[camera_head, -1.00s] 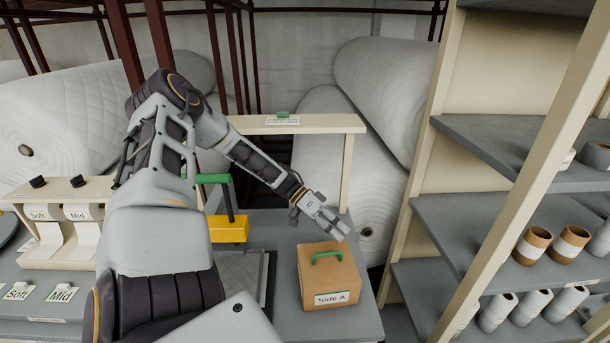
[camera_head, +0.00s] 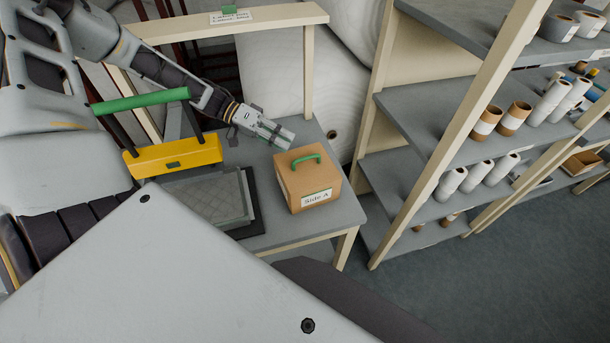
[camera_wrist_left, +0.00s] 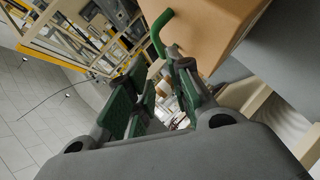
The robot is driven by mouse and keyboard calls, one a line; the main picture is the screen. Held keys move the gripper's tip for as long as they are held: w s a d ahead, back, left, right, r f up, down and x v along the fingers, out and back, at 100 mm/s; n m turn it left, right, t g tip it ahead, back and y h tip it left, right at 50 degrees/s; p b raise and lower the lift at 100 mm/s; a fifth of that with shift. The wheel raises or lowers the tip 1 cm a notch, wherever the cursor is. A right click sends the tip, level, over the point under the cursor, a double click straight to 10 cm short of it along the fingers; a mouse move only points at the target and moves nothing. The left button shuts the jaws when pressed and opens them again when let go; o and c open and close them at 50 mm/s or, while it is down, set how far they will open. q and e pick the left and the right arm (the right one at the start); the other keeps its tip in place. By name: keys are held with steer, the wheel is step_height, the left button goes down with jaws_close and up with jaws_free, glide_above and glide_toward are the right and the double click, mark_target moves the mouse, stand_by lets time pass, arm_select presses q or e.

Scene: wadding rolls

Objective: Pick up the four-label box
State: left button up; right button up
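The four-label box is a brown box (camera_head: 308,187) on the grey table, with a green handle (camera_head: 306,158) on top. Its front label reads "Side A"; I see no other label on it. My left gripper (camera_head: 287,138) is just behind and above the box, beside the handle in the head view. In the left wrist view, the gripper's green-padded fingers (camera_wrist_left: 157,82) are apart with nothing between them. The box (camera_wrist_left: 205,30) and its handle (camera_wrist_left: 157,33) lie just beyond the fingertips. My right gripper is not in view.
The grey table (camera_head: 268,232) carries a grey quilted pad (camera_head: 210,197) and a yellow tool with a green bar (camera_head: 175,155) left of the box. A cream rail (camera_head: 270,20) stands behind. Shelves with rolls (camera_head: 425,115) rise at the right.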

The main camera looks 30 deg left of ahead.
mark_target(305, 163)
arm_select(q)
steer(key=shift+x, duration=1.05)
steer(key=shift+d+f, duration=0.1)
steer(key=shift+f, duration=0.05)
steer(key=shift+x, duration=2.5)
steer(key=shift+f, duration=0.1)
jaws_close()
